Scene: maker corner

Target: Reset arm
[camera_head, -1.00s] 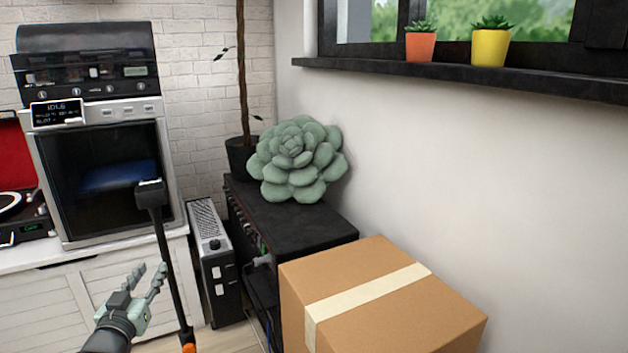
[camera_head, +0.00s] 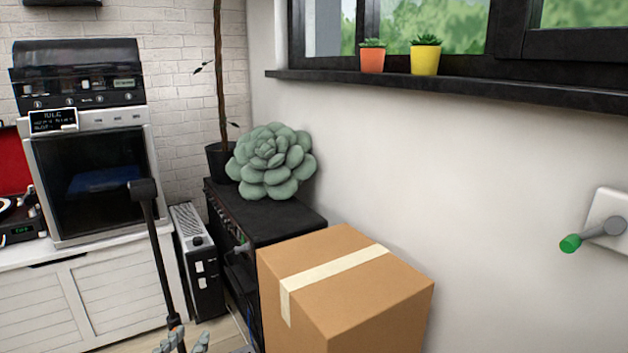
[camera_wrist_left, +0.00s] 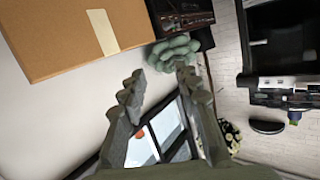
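My left gripper (camera_head: 182,343) shows only by its fingertips at the bottom edge of the head view, left of the cardboard box. In the left wrist view the two fingers of my left gripper (camera_wrist_left: 160,88) stand apart with nothing between them. The gap looks toward the green succulent-shaped cushion and the window in the background. My right gripper is in neither view.
A taped cardboard box (camera_head: 345,290) stands at the lower middle. Behind it, a green cushion (camera_head: 270,162) lies on a black cabinet (camera_head: 265,220). A 3D printer (camera_head: 95,185) stands on a white counter at left. A wall lever (camera_head: 590,236) is at right.

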